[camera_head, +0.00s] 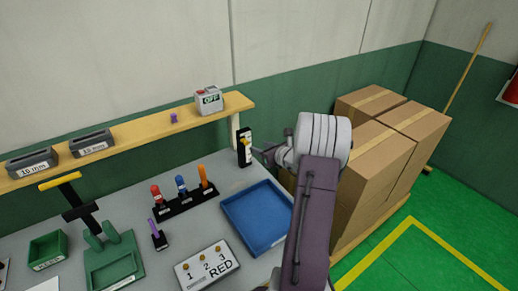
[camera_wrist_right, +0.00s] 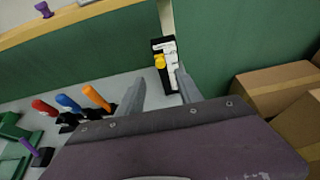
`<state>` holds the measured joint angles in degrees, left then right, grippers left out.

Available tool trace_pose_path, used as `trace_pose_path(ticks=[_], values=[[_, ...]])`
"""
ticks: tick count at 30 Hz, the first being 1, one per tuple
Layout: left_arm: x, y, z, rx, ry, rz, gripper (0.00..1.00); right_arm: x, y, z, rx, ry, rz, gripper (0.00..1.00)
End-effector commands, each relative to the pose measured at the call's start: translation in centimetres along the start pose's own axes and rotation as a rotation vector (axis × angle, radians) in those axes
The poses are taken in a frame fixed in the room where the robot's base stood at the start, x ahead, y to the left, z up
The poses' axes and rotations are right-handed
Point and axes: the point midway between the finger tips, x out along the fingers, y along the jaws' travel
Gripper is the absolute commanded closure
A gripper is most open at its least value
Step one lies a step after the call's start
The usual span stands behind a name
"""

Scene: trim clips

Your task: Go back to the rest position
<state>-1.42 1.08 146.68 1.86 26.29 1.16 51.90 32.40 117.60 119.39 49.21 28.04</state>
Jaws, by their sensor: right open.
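My right arm reaches in from the lower right of the head view. Its gripper (camera_head: 262,152) is near a black upright block with a yellow knob (camera_head: 245,148) by the shelf's post. In the right wrist view the two fingers of my right gripper (camera_wrist_right: 158,92) stand apart with nothing between them. The black block with white parts and the yellow knob (camera_wrist_right: 165,62) shows beyond the fingertips. I cannot tell whether a finger touches it. My left gripper is not in view.
A blue tray (camera_head: 257,218) lies empty on the grey table beside my right arm. A black rack (camera_head: 187,201) holds red, blue and orange-handled tools. A wooden shelf (camera_head: 140,131) runs behind, carrying a grey OFF box (camera_head: 208,100). Cardboard boxes (camera_head: 385,150) stand at the right.

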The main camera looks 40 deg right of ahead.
Motion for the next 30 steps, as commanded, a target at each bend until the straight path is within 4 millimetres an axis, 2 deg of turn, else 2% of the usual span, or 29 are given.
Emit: trace_pose_path(ticks=[11, 14, 17, 19, 22, 24, 26, 27, 29, 30], values=[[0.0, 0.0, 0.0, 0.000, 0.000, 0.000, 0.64, 0.1, 0.0, 0.0, 0.000, 0.000, 0.000, 0.57], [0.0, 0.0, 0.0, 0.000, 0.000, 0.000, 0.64, 0.7, 1.5, 0.4, -0.014, -0.002, 0.029, 0.57], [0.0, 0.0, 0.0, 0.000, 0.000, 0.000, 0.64, 2.1, 6.7, 3.4, -0.083, -0.035, 0.122, 0.57], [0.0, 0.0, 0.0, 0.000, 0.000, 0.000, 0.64, 2.4, 12.8, 5.4, -0.157, -0.054, 0.231, 0.57], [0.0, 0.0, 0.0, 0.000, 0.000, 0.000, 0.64, 0.9, 22.2, 5.2, -0.332, -0.026, 0.438, 0.57], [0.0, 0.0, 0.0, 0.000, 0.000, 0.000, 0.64, -1.4, 28.2, 3.5, -0.503, 0.009, 0.595, 0.57], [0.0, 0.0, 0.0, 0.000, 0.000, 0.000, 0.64, -4.1, 32.6, 1.2, -0.687, 0.040, 0.736, 0.57], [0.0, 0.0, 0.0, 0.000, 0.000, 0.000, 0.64, -6.3, 35.0, -0.8, -0.828, 0.059, 0.835, 0.57], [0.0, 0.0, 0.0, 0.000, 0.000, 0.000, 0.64, -10.0, 37.6, -4.2, -1.079, 0.082, 0.989, 0.57], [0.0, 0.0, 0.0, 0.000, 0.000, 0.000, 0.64, -12.6, 38.3, -6.8, -1.274, 0.090, 1.094, 0.57]])
